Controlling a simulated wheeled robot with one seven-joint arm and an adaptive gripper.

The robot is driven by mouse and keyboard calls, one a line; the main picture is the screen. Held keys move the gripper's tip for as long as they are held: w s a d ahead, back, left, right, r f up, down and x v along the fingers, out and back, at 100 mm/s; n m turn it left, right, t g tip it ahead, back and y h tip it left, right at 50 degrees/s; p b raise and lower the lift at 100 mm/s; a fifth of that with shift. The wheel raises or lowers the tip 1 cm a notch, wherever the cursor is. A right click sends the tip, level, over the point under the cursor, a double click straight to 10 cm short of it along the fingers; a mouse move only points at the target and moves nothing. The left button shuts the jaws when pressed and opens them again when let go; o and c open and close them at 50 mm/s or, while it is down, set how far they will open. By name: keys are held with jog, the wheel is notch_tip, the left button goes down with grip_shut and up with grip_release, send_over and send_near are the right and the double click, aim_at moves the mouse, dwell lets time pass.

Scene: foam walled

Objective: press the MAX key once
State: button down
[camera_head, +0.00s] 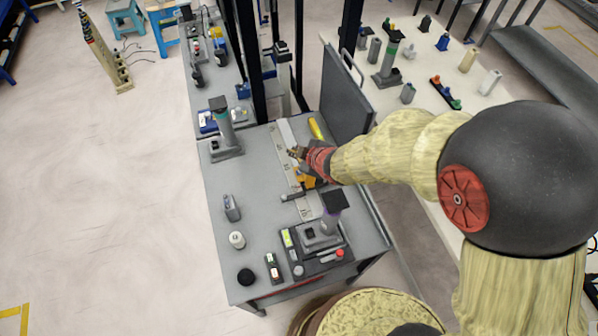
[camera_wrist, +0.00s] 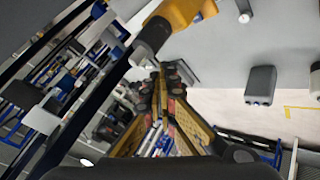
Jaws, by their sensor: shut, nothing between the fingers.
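My gripper (camera_head: 297,153) is over the middle of the grey workbench, above a long pale ruler-like strip (camera_head: 286,170). Its fingers are together and empty; they also show in the wrist view (camera_wrist: 163,72). No key marked MAX can be read in either view. My gripper is apart from both, farther back.
A yellow-orange object (camera_head: 305,178) lies beside my gripper; a yellow-orange body (camera_wrist: 178,18) is close in the wrist view. A dark panel (camera_head: 345,95) stands upright at the back right.

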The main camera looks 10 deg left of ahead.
aim_at(297, 174)
jog(key=shift+f+b, duration=3.5)
jog(key=shift+f, duration=0.75)
jog(key=shift+f, duration=0.1)
